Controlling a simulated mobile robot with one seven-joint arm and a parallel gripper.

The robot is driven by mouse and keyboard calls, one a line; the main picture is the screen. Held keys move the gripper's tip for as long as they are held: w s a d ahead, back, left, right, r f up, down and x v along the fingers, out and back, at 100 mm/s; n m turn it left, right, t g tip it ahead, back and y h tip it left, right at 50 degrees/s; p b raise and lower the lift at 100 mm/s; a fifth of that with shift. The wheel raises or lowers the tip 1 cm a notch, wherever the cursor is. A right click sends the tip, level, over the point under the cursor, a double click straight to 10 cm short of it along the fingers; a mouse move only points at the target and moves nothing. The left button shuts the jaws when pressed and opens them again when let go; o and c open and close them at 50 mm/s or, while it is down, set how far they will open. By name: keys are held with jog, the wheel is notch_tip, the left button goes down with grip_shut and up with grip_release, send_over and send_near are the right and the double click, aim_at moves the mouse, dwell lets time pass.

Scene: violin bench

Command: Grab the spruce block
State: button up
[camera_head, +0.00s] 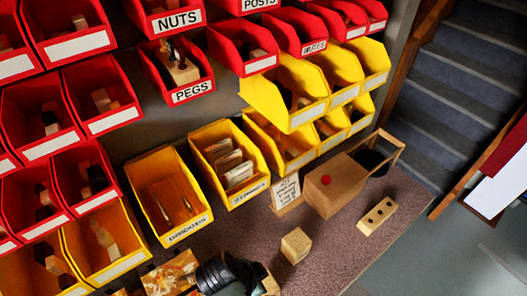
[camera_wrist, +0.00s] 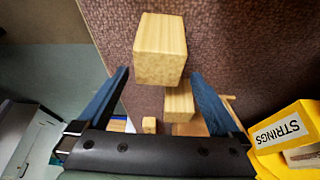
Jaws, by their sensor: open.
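The spruce block appears to be the pale, boxy block (camera_head: 296,245) standing alone on the brown bench top in the head view. A pale wooden block (camera_wrist: 160,48), probably the same one, is large in the wrist view, beyond my fingertips and roughly centred between them. My gripper (camera_wrist: 160,80) is open, with its two blue fingers spread apart and nothing held between them. In the head view my dark gripper (camera_head: 230,272) is at the bottom, left of the block and apart from it.
A wooden box (camera_head: 335,187) with a red knob and a holed block (camera_head: 377,215) stand to the right. A patterned block (camera_head: 171,274) lies left of my gripper. Yellow bins (camera_head: 185,230) line the back. More wood (camera_wrist: 180,101) shows between my fingers. Bare bench surrounds the pale block.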

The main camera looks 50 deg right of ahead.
jog(key=shift+a+x, duration=0.15)
jog(key=shift+x, duration=1.3)
jog(key=shift+a+x, duration=0.2)
jog(key=shift+x, duration=1.3)
jog(key=shift+f, duration=0.1)
jog(key=c, duration=1.4)
